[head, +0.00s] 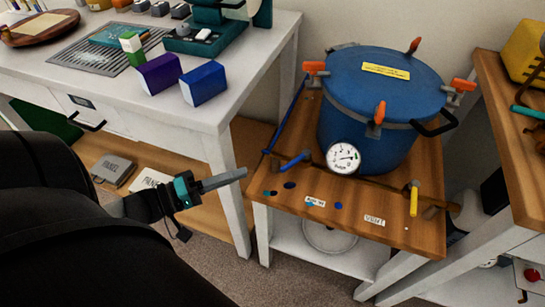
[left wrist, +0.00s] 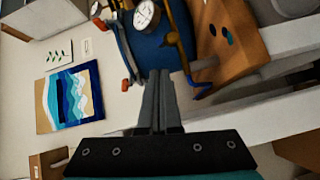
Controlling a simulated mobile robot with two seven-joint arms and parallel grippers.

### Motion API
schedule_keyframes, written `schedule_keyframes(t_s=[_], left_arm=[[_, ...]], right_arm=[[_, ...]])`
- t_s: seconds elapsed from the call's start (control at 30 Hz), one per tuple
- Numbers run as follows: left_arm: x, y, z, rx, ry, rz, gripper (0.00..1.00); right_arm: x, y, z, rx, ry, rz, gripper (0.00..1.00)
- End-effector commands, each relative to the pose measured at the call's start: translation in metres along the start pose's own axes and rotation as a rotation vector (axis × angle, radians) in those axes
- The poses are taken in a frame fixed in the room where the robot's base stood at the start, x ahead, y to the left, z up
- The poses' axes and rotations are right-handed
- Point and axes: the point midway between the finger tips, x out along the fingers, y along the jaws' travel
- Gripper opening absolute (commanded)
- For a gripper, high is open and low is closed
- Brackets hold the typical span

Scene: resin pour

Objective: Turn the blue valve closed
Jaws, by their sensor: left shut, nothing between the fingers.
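The blue valve (head: 294,161) is a small lever handle on a pipe at the front left of the wooden stand top. It lies left of the pressure gauge (head: 343,157). In the left wrist view the blue valve handle (left wrist: 194,85) shows just right of my fingertips. My left gripper (head: 243,174) is shut and empty, to the left of and slightly below the valve in the head view, apart from it. Its closed fingers also show in the left wrist view (left wrist: 159,75). My right gripper is not in view.
A blue pressure pot (head: 365,95) with orange clamps stands on the wooden stand (head: 340,222). A yellow valve (head: 414,198) is by a VENT label. A white workbench (head: 215,118) with purple and blue boxes stands left, and a wooden-topped bench (head: 500,120) stands right.

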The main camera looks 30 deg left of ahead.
Motion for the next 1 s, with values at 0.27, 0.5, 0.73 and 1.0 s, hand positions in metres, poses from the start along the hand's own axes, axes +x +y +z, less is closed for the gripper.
schedule_keyframes(t_s=[0.27, 0.5, 0.73, 1.0], left_arm=[[0.035, -0.002, 0.0, 0.004, 0.001, 0.003, 0.0], [0.066, -0.002, 0.0, 0.004, 0.002, 0.002, 0.0], [0.086, -0.001, 0.0, 0.004, 0.001, 0.001, 0.0], [0.094, -0.001, 0.0, 0.004, 0.002, -0.001, 0.0]], right_arm=[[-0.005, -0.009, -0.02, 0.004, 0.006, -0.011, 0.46], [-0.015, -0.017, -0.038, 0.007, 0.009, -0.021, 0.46], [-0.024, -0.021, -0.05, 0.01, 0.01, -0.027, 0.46], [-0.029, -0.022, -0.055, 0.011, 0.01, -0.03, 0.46]])
